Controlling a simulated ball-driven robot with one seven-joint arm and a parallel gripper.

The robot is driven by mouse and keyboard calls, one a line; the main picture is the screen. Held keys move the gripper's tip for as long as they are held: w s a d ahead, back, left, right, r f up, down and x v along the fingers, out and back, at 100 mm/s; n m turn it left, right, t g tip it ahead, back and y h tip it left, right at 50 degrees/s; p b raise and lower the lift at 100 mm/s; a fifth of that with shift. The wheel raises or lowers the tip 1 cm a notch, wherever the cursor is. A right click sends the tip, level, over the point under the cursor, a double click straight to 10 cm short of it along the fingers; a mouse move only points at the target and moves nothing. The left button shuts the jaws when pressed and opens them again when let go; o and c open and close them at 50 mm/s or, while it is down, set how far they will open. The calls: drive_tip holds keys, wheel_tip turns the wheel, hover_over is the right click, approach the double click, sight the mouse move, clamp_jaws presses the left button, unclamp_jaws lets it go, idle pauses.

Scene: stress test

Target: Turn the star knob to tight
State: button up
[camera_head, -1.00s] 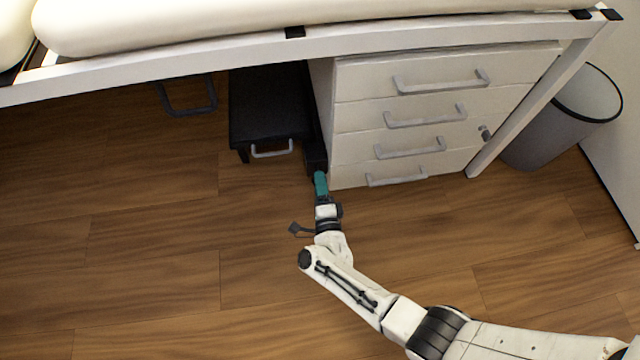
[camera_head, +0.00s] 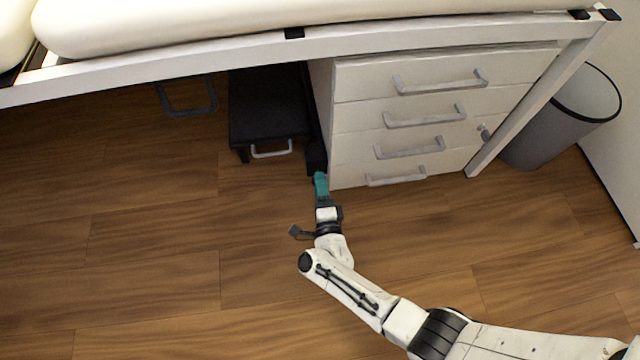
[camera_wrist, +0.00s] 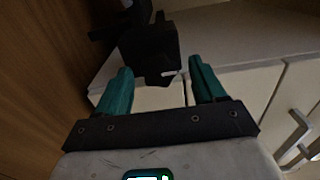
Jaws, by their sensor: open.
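My gripper (camera_head: 320,178) has teal fingers and points at the foot of a dark upright part (camera_head: 315,156) beside the drawer unit. In the wrist view my gripper (camera_wrist: 160,72) is open, with an empty gap between its fingers. A black block-like part (camera_wrist: 148,48) lies just beyond the fingertips there, apart from both as far as I can tell. No star shape can be made out in either view; the dark part is too shadowed to tell whether it is the knob, and no tight mark is readable.
A white drawer unit (camera_head: 350,120) with grey handles stands right of my gripper, under a white bed frame (camera_head: 200,62). A black step-like object (camera_head: 265,115) is at its left. A grey bin (camera_head: 545,135) stands far right. The wooden floor (camera_head: 150,250) is clear.

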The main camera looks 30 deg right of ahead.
drive_tip(key=p+v, duration=0.2)
drive_tip(key=v, duration=0.8)
idle(0.3)
